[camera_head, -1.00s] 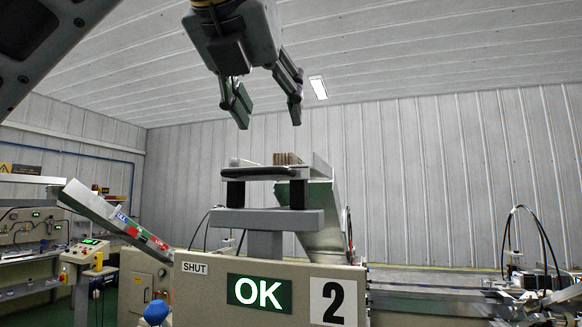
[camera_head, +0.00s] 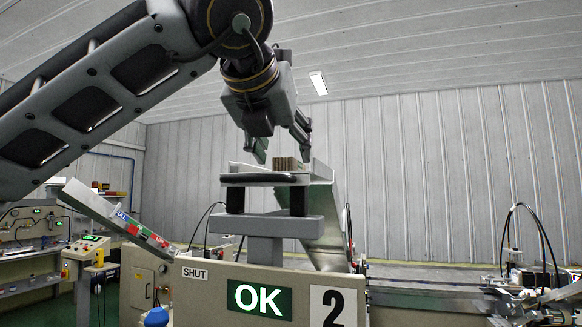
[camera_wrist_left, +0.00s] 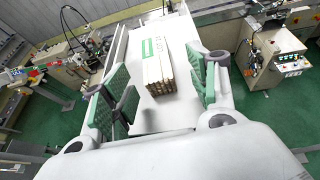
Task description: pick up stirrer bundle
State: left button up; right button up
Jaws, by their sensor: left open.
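The stirrer bundle (camera_head: 288,164) is a small brown block on the raised tray (camera_head: 262,178) of the machine. My left gripper (camera_head: 281,150) is open and empty, just above the bundle in the head view. In the left wrist view its green-padded fingers (camera_wrist_left: 158,88) stand to either side of the pack with gaps on both sides. My right gripper is in neither view.
The tray stands on a grey post above a beige machine body (camera_head: 210,290) with an OK display (camera_head: 260,298). A metal chute (camera_head: 325,225) drops behind the tray. A sloped arm with coloured labels (camera_head: 115,215) is at left. The air right of the tray is clear.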

aim_at(284, 158)
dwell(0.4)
pick_arm(q)
jog(key=shift+w+d+f+p, duration=0.1)
jog(key=shift+w+f+p, duration=0.1)
jog(key=shift+w+p, duration=1.1)
jog(key=shift+x, duration=1.45)
jog(key=c, duration=1.1)
